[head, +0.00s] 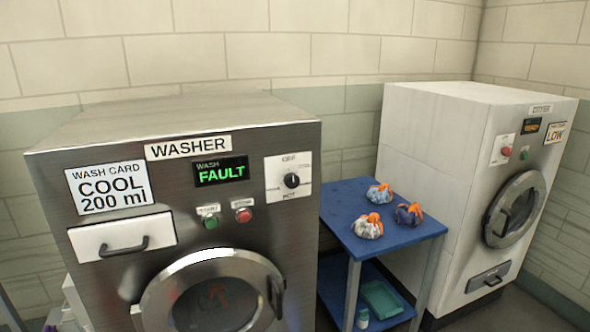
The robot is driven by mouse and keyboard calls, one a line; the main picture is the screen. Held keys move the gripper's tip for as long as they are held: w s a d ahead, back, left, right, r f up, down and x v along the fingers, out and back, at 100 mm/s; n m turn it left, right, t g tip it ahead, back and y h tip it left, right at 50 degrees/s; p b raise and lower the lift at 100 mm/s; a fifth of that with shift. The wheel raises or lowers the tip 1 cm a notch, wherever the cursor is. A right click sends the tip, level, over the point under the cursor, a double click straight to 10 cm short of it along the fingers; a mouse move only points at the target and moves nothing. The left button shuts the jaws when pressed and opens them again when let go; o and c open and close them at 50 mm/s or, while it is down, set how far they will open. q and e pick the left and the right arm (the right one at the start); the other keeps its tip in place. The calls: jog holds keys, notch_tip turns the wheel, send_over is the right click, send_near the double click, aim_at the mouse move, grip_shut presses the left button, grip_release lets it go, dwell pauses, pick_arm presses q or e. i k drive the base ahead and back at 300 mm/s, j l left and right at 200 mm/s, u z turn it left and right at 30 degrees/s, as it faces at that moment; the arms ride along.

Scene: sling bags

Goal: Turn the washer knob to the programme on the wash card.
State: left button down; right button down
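The washer (120,140) is a steel front-loader on the left in the head view. Its wash card (109,187) reads COOL, 200 ml. The black washer knob (292,181) sits on a white plate at the upper right of the front, with small labels around it; the top one seems to read COOL and the bottom one HOT. I cannot tell clearly where the knob points. The display (221,171) reads WASH FAULT in green. A green start button (211,222) and a red button (243,215) are below it. Neither of my grippers is in view.
A blue table (345,208) between the machines holds 3 bags with orange ties (368,228). Its lower shelf has a green tray (381,299) and a small bottle (362,318). A white dryer (430,150), its card reading LOW, stands right. The washer's round door (258,262) looks shut.

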aim_at(293, 181)
jog(key=i+j+z, duration=0.2)
jog(key=j+z, duration=0.15)
jog(key=j, duration=0.55)
jog(key=j+z, duration=0.35)
jog(key=j, duration=0.55)
jog(key=i, duration=0.05)
